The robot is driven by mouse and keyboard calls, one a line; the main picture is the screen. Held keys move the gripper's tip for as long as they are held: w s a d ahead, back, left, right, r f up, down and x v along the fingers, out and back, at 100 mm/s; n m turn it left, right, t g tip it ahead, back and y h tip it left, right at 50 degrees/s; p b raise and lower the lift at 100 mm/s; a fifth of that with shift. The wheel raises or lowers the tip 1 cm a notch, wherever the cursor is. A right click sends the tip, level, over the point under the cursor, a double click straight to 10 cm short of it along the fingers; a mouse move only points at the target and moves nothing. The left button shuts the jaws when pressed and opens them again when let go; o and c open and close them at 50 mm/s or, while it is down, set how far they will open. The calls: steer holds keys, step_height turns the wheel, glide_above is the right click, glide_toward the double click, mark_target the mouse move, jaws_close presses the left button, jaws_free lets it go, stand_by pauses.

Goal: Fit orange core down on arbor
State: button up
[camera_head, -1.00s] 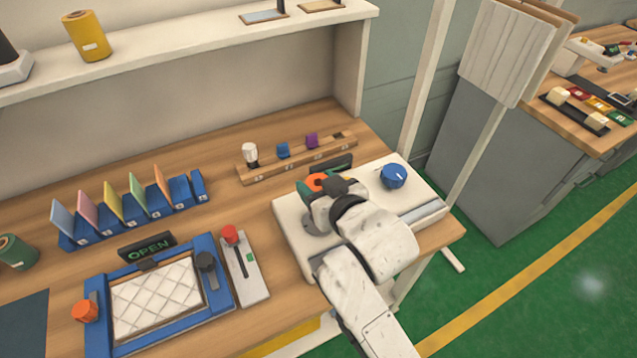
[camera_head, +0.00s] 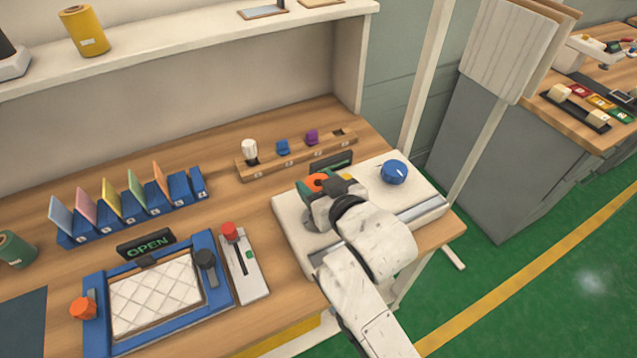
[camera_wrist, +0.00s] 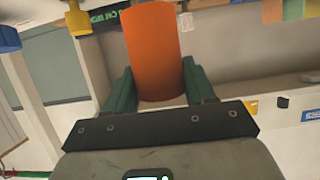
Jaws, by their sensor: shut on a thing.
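The orange core (camera_wrist: 152,50) is a short cylinder held between the two green fingers of my gripper (camera_wrist: 150,88) in the wrist view. In the head view the orange core (camera_head: 317,181) shows only its top, with my gripper (camera_head: 318,187) around it over the left part of a white machine base (camera_head: 290,235). My wrist hides the core's lower end and most of what is under it. The arbor cannot be made out, so I cannot tell whether the core touches it.
A blue knob (camera_head: 394,172) stands on the machine's right side, with a dark display (camera_head: 331,164) behind. A wooden rack (camera_head: 270,169) holds several small pieces. A blue clamp frame (camera_head: 222,280) with an "OPEN" sign (camera_head: 147,246) and a red-knobbed lever plate (camera_head: 258,288) lie to the left.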

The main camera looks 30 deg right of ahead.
steer(key=shift+f+b, duration=1.5)
steer(key=shift+f, duration=0.7)
steer(key=o, duration=1.1)
steer(key=b+v, duration=0.1)
steer(key=v, duration=0.9)
steer(key=shift+s+r, duration=0.2)
steer(key=shift+s, duration=0.15)
